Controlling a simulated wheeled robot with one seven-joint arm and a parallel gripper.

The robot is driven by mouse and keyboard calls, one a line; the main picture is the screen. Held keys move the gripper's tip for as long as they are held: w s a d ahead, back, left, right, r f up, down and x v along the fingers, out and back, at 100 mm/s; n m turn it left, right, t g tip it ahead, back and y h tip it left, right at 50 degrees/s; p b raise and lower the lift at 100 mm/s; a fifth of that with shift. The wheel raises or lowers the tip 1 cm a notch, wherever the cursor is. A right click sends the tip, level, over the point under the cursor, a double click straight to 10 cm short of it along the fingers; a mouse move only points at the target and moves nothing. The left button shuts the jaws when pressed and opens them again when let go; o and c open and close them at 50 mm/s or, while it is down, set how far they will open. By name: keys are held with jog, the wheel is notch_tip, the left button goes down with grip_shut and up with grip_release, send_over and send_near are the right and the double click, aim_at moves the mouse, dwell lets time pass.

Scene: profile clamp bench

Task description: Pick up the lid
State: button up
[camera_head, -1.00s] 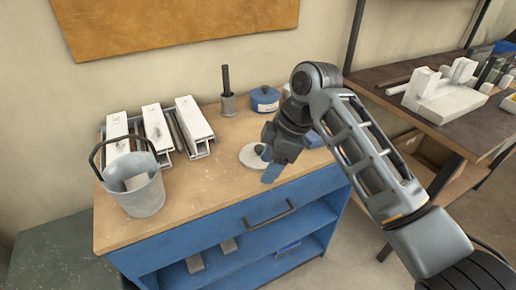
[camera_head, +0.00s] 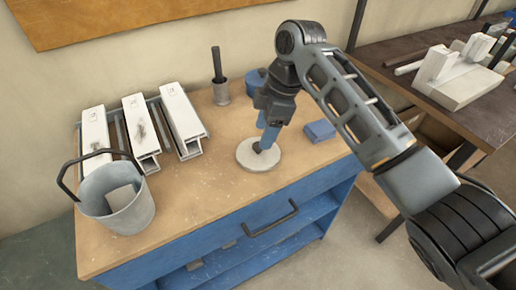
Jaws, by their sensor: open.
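The lid (camera_head: 260,162), a round pale grey disc with a dark knob, lies flat on the wooden bench top near its front edge. My gripper (camera_head: 264,143) is open and points down over the lid, with its blue fingers at the knob. The fingers hide part of the knob and the lid's far side. I cannot tell whether they touch the knob.
A blue block (camera_head: 320,131) lies right of the lid. A blue pot (camera_head: 257,77) stands behind my gripper, partly hidden. A grey cup (camera_head: 221,93) holds a dark rod. White profiles (camera_head: 136,125) and a metal bucket (camera_head: 118,197) stand left. The bench (camera_head: 205,195) is clear front-centre.

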aim_at(258, 150)
jog(key=x, duration=0.4)
jog(key=shift+a+p, duration=0.1)
jog(key=shift+p, duration=0.2)
jog(key=c, duration=1.1)
